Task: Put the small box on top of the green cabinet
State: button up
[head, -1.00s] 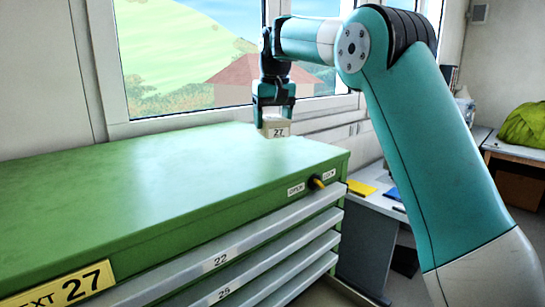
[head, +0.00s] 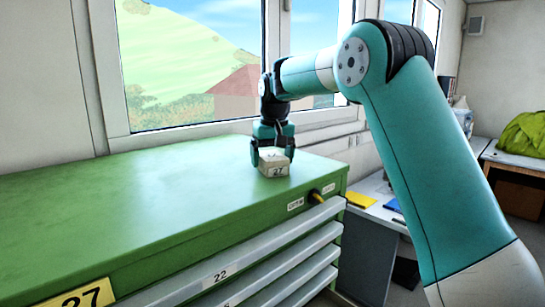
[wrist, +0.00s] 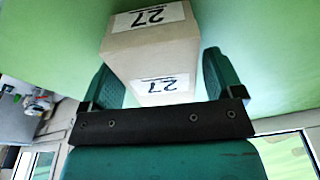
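The small box (head: 274,167) is pale beige with white labels reading 27. It is at the far right part of the green cabinet's top (head: 150,195), low at the surface and seemingly touching it; the exact contact is hard to see.
The cabinet front has grey drawers (head: 235,262), a yellow 27 label (head: 88,296) and a lock knob (head: 315,196). A window (head: 190,65) is behind. A lower desk (head: 375,195) stands to the right. The rest of the cabinet top is clear.

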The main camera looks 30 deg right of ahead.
aim_at(274, 157)
notch_tip(274, 157, up, 12)
jog(key=s+p, duration=0.1)
jog(key=s, duration=0.1)
jog(key=s+a+f+n+y, duration=0.1)
jog(key=s+a+f+n, duration=0.25)
jog(key=s+a, duration=0.35)
jog(key=s+a+f+n, duration=0.2)
jog(key=s+a+f, duration=0.2)
jog(key=s+a, duration=0.3)
jog(key=s+a+f+n+y, duration=0.1)
jog(key=s+a+f, duration=0.1)
jog(key=s, duration=0.4)
jog(key=s+a+f+n+g+y, duration=0.1)
jog(key=s+a+f, duration=0.2)
jog(key=s, duration=0.4)
jog(key=s+a+f+n+y, duration=0.1)
jog(key=s+a+f+n, duration=0.1)
jog(key=s+f, duration=0.2)
jog(key=s, duration=0.3)
jog(key=shift+s+a+g+y, duration=0.25)
jog(key=shift+a+g+y, duration=0.05)
jog(key=shift+a+g, duration=0.1)
